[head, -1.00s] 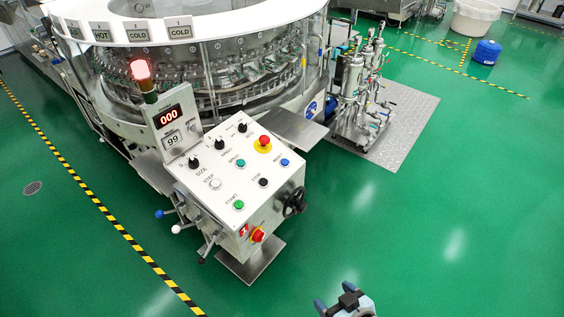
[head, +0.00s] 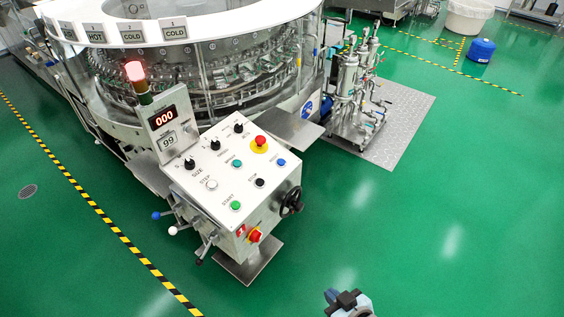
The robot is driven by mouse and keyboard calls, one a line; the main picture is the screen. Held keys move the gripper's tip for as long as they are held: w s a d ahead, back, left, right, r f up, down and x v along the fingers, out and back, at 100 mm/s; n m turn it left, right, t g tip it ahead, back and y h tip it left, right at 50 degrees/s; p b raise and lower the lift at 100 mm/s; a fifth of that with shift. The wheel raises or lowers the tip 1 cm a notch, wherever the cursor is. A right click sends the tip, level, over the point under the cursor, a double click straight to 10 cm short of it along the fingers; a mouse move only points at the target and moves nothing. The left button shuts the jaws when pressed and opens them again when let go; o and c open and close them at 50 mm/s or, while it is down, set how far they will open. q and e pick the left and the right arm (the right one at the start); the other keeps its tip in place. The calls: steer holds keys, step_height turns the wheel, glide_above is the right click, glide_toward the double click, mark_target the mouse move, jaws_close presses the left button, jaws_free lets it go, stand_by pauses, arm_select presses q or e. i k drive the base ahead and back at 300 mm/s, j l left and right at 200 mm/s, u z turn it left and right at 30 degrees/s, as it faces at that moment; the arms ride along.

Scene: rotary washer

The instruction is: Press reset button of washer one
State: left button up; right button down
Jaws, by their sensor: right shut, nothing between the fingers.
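The washer (head: 195,70) is a large round machine with a white top and clear panels at the upper left. Its white, slanted control panel (head: 222,184) stands in front. The panel carries a blue button (head: 281,162) at its right, a black button (head: 260,183), a green button (head: 236,205), a teal button (head: 237,163) and a white button (head: 211,185). The small labels are hard to read. My right gripper (head: 338,296) is at the bottom edge, shut and empty, well apart from the panel. My left gripper is not in view.
A red emergency knob (head: 259,142) sits on a yellow ring at the panel's upper right. A black handwheel (head: 291,202) sticks out from the panel's right side. A lit red lamp (head: 134,71) stands above the 000 display (head: 163,116). Green floor is clear at right.

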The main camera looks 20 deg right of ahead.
mark_target(281, 162)
steer(key=i+j, duration=0.3)
steer(key=i, duration=0.2)
steer(key=i+j+z, duration=0.15)
steer(key=i, duration=0.35)
steer(key=j, duration=0.1)
